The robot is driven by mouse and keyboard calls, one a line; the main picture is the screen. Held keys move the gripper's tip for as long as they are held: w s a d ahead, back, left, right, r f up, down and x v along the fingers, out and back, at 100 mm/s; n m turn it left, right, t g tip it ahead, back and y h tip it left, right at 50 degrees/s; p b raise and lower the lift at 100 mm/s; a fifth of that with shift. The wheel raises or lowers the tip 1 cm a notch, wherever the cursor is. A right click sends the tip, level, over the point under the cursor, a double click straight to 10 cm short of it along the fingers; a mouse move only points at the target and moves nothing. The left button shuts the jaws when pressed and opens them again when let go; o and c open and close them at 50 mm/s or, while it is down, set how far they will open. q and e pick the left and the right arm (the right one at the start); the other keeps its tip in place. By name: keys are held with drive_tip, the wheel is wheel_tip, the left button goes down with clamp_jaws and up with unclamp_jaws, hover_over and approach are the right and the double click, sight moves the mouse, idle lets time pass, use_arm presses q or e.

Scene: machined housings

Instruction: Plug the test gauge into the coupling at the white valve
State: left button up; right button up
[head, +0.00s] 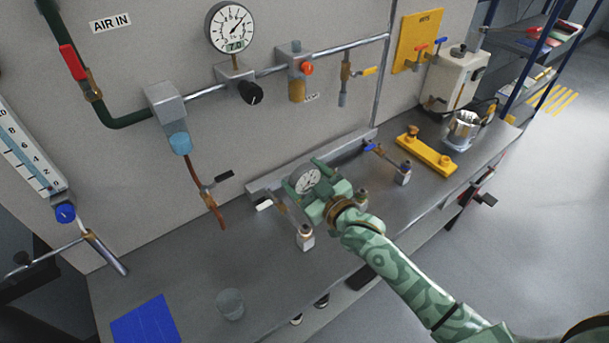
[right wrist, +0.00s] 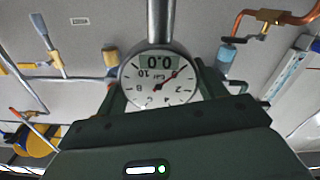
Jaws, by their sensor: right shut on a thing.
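The test gauge (head: 306,179) is a round white dial with a dark rim. My right gripper (head: 325,190) is shut on it and holds it above the bench, near the rail. In the right wrist view the gauge (right wrist: 158,80) appears upside down between the fingers, with a metal stem running up from it. The white valve (head: 264,206) has a white lever, left of and below the gauge in the head view. Its pipe leads to a pale coupling (head: 305,238) near the bench top. The gauge is apart from this coupling. My left gripper is not in view.
A blue-levered valve (head: 369,147) stands right of my gripper; another coupling (head: 361,198) is partly hidden by it. A yellow bracket (head: 427,152) and a metal pot (head: 463,127) stand farther right. A clear cup (head: 230,304) and blue mat (head: 146,322) lie front left.

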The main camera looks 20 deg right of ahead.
sight(305, 193)
drive_tip(key=shift+f+b, duration=2.1)
drive_tip(key=shift+f, duration=0.75)
drive_tip(key=shift+p, duration=0.65)
drive_tip(key=shift+f+b, duration=1.3)
drive_tip(key=shift+f, duration=0.5)
drive_tip(key=o, duration=1.2)
drive_tip(key=shift+r, duration=0.1)
drive_tip(key=shift+c, duration=0.2)
drive_tip(key=v, duration=1.6)
drive_tip(key=shift+s+p, duration=0.25)
drive_tip(key=shift+p, duration=0.1)
